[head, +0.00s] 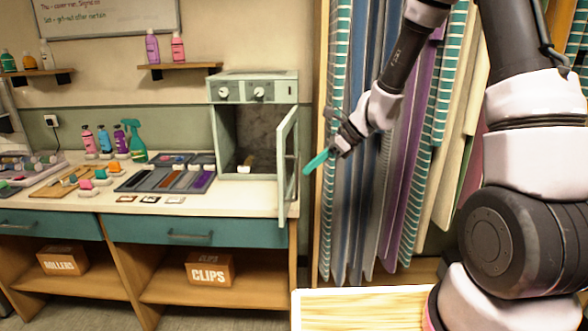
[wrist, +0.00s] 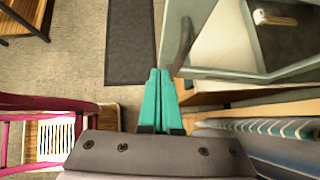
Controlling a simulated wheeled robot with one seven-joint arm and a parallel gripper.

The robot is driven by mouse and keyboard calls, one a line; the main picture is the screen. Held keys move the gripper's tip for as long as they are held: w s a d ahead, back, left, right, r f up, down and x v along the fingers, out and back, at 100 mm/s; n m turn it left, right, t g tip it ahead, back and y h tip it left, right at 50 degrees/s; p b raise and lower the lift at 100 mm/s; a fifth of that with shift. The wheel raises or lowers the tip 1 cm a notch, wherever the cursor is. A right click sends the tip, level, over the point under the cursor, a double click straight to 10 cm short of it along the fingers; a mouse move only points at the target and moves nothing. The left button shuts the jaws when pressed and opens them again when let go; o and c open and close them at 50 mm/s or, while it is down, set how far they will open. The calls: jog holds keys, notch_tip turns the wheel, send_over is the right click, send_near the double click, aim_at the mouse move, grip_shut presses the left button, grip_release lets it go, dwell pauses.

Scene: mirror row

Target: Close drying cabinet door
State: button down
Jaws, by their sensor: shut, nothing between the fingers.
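The drying cabinet (head: 254,88) is a pale green box with two knobs on top, standing at the right end of the counter. Its door (head: 287,160) is hinged on the right side and stands wide open, swung out toward the front. The inside is visible and holds a small pale item (head: 244,167). My gripper (head: 314,163) has teal fingers, shut and empty, just right of the door. In the wrist view the fingers (wrist: 159,95) point forward, with the door (wrist: 245,72) close to their right. I cannot tell whether they touch it.
The counter (head: 120,203) left of the cabinet holds trays, bottles and a teal spray bottle (head: 134,142). Hanging towels and fabrics (head: 385,190) fill the right side behind my arm. A wooden surface (head: 360,310) is at the front. In the wrist view a dark mat (wrist: 130,40) lies on the floor.

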aim_at(283, 176)
jog(key=shift+w+a+f, duration=0.15)
jog(key=shift+a, duration=0.7)
jog(key=shift+w+a+f, duration=0.1)
jog(key=shift+a+f, duration=0.1)
jog(key=shift+a, duration=0.6)
jog(key=shift+w+a+f, duration=0.15)
jog(key=shift+a, duration=0.7)
